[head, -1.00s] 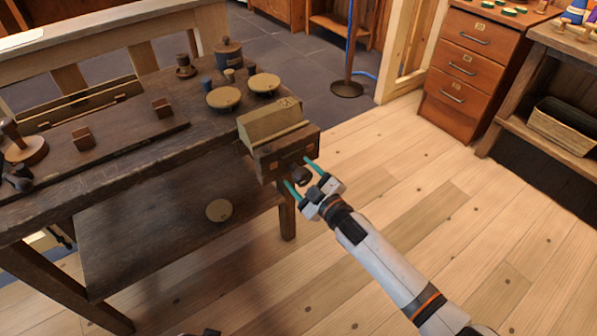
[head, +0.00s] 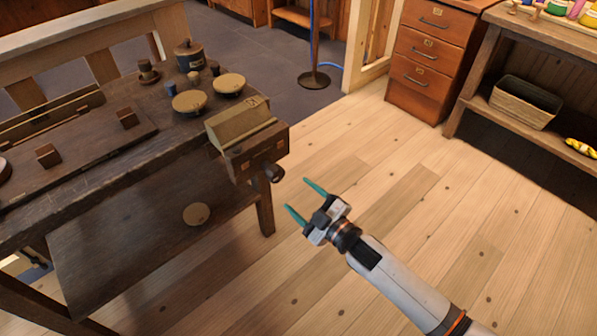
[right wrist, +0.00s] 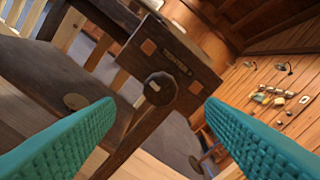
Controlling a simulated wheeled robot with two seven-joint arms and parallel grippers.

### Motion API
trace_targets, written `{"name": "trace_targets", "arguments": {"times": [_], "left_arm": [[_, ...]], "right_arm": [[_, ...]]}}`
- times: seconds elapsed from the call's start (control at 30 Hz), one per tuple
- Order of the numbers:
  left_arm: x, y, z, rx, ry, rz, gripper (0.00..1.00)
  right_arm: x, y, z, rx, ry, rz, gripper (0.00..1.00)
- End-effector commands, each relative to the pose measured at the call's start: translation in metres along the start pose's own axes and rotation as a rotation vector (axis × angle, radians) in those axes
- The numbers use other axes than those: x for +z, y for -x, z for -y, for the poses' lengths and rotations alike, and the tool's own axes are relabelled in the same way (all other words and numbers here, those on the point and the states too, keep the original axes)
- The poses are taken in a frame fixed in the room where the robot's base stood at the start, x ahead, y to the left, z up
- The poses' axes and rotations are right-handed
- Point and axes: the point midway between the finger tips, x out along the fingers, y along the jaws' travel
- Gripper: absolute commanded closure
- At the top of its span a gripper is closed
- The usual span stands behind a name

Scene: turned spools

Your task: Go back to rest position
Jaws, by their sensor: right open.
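My right gripper (head: 305,202) is open and empty, with its teal fingers spread over the wooden floor, just right of the dark workbench (head: 90,195). In the right wrist view, its two teal fingers (right wrist: 158,145) stand wide apart with nothing between them. Beyond them is the bench's vise (right wrist: 170,62) with its round knob (right wrist: 160,88). In the head view, the vise (head: 257,158) sits at the bench's right end, its knob (head: 274,173) pointing toward my gripper but apart from it. My left gripper is not in view.
Round pale discs (head: 189,102), small pots and wooden blocks (head: 48,155) sit on the bench. Another disc (head: 196,214) lies on its lower shelf. A drawer cabinet (head: 430,60) and a side shelf with a basket (head: 525,102) stand at the back right. The floor around my right arm is open.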

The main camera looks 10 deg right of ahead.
Motion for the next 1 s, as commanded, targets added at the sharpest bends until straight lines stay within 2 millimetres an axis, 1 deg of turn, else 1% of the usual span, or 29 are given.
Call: {"name": "trace_targets", "arguments": {"times": [0.17, 0.23, 0.27, 0.37, 0.4, 0.47, 0.5, 0.57, 0.6, 0.63, 0.67, 0.7, 0.77, 0.8, 0.87, 0.9, 0.97, 1.0], "left_arm": [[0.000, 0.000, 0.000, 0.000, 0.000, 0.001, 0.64], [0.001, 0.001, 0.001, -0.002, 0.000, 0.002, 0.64], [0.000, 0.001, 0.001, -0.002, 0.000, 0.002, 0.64], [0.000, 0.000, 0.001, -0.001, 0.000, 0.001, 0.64], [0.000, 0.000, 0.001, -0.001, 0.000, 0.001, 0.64], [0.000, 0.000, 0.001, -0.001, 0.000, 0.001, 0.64], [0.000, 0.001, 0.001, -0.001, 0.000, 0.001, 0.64], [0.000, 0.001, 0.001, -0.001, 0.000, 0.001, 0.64], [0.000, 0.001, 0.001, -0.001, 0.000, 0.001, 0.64], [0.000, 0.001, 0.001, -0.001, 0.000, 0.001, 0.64], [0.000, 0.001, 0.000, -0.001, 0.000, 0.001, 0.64], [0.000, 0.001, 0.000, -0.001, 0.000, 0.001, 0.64], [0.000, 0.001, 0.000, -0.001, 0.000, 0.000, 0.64], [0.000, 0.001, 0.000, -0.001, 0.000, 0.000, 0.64], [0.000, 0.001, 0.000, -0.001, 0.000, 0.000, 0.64], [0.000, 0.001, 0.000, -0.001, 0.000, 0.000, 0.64], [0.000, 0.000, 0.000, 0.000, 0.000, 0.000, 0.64], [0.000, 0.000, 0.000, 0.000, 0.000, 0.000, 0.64]], "right_arm": [[-0.001, 0.000, 0.000, 0.000, -0.002, -0.002, 0.36], [-0.007, 0.002, -0.003, 0.000, -0.018, -0.029, 0.36], [-0.013, 0.004, -0.006, 0.000, -0.034, -0.054, 0.36], [-0.049, 0.020, -0.022, -0.001, -0.124, -0.204, 0.36], [-0.068, 0.031, -0.033, 0.000, -0.174, -0.290, 0.36], [-0.099, 0.054, -0.052, 0.004, -0.260, -0.434, 0.36], [-0.119, 0.072, -0.067, 0.007, -0.319, -0.534, 0.36], [-0.145, 0.103, -0.091, 0.016, -0.407, -0.681, 0.36], [-0.160, 0.124, -0.106, 0.022, -0.462, -0.772, 0.36], [-0.169, 0.140, -0.118, 0.028, -0.499, -0.838, 0.36], [-0.176, 0.155, -0.129, 0.033, -0.534, -0.897, 0.36], [-0.185, 0.175, -0.143, 0.039, -0.579, -0.973, 0.36], [-0.194, 0.203, -0.163, 0.051, -0.639, -1.076, 0.36], [-0.198, 0.221, -0.174, 0.058, -0.674, -1.138, 0.36], [-0.202, 0.246, -0.192, 0.069, -0.726, -1.225, 0.36], [-0.203, 0.262, -0.203, 0.076, -0.758, -1.280, 0.36], [-0.204, 0.286, -0.218, 0.088, -0.802, -1.358, 0.36], [-0.203, 0.301, -0.228, 0.096, -0.832, -1.409, 0.36]]}}
